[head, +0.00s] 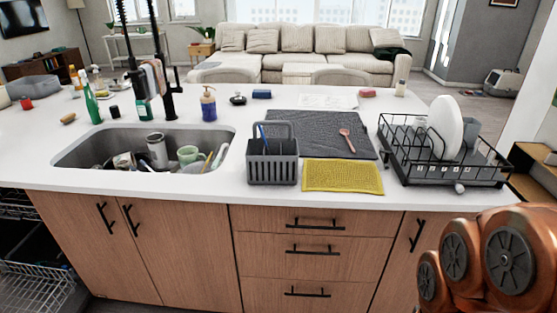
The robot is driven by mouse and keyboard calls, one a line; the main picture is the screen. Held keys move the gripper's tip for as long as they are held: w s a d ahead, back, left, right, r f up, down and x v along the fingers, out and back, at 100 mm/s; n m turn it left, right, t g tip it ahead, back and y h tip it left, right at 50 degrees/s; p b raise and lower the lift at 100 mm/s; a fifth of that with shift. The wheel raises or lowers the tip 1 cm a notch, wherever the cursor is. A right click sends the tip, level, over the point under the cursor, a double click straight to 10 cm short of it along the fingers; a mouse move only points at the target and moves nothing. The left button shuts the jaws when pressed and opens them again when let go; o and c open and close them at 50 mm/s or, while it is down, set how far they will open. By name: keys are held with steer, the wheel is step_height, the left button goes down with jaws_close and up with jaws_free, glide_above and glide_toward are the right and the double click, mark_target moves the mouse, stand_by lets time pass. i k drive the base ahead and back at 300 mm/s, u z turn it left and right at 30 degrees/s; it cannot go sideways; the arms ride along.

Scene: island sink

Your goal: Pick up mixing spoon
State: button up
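A small pinkish-red spoon (347,138), which looks like the mixing spoon, lies on the dark grey drying mat (310,127) on the island counter. Its rounded bowl points toward the back and its handle toward the front right. Nothing covers it. My orange arm (485,260) shows at the lower right, in front of the cabinets. My gripper is outside the picture.
A grey caddy (272,170) stands left of the spoon, and a yellow cloth (342,177) lies in front. A black dish rack (440,165) with a white plate (445,122) stands to the right. The sink (85,155) with dishes and a tall black faucet (168,100) are left.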

mark_target(343, 132)
steer(key=z, duration=0.35)
steer(key=i, duration=0.75)
steer(key=u, duration=0.5)
steer(key=i, duration=0.7)
steer(key=u, duration=0.75)
